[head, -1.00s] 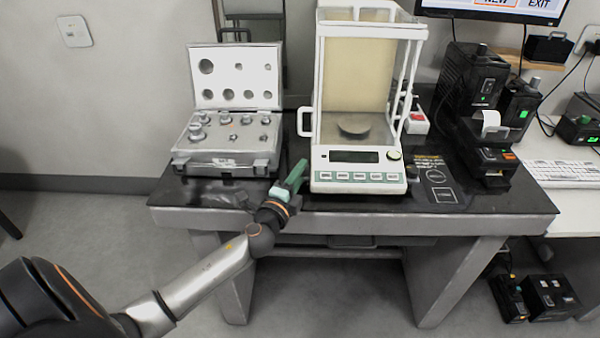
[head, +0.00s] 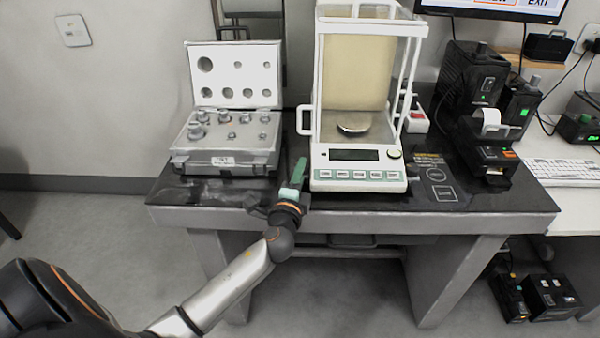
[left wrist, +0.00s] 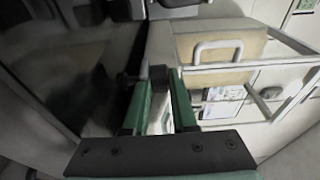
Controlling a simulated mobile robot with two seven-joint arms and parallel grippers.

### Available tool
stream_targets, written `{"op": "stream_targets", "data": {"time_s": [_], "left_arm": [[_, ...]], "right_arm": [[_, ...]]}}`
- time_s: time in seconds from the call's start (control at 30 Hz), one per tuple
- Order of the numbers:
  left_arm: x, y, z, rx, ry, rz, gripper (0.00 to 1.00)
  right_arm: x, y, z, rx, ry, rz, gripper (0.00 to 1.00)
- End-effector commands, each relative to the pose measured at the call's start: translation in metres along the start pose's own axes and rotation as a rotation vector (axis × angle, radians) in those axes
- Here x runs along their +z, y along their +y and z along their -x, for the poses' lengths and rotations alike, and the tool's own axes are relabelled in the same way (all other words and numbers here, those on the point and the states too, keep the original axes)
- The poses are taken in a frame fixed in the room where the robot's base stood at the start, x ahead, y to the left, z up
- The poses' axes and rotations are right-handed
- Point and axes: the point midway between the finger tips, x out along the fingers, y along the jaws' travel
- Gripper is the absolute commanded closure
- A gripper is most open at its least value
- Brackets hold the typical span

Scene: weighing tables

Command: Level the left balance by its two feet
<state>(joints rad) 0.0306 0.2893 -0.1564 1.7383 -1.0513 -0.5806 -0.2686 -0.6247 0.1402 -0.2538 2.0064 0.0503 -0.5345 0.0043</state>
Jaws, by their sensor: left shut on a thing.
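The balance (head: 358,185) stands on the dark-topped table, with a glass draft shield, a pan (head: 352,130) and a front panel of keys. My left gripper (head: 299,172), with green fingers, is at the balance's front left corner. In the left wrist view the two green fingers (left wrist: 158,80) close around a small dark knob (left wrist: 157,75), which looks like a levelling foot; the balance's white frame (left wrist: 218,48) is beside them. In the head view the feet are hidden, and I cannot read a level bubble. My right gripper is not in view.
An open case of weights (head: 225,160) stands left of the gripper. A printer (head: 490,155) and black devices stand to the right. A dark mat (head: 438,180) lies right of the balance. The table's front edge (head: 350,218) runs below the gripper.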

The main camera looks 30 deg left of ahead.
Motion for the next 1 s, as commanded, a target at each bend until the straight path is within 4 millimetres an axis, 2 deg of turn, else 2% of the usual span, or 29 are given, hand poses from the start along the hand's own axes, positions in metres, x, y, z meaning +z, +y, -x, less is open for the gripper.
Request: {"op": "stream_targets", "data": {"time_s": [0.27, 0.3, 0.57, 0.83, 1.0], "left_arm": [[0.0, 0.0, 0.0, 0.001, -0.004, 0.001, 1.0], [0.0, 0.0, 0.0, 0.001, -0.004, 0.001, 0.72], [0.0, 0.0, 0.0, 0.001, -0.003, 0.0, 0.45], [0.0, 0.0, 0.002, 0.001, -0.003, 0.0, 0.45], [-0.001, 0.001, 0.018, 0.002, -0.002, 0.001, 0.45]], "right_arm": [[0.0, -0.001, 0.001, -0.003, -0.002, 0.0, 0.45], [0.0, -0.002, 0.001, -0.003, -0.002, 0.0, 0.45], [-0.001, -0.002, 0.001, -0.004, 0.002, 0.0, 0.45], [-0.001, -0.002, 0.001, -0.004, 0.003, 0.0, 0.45], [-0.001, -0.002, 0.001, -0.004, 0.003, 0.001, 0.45]]}}
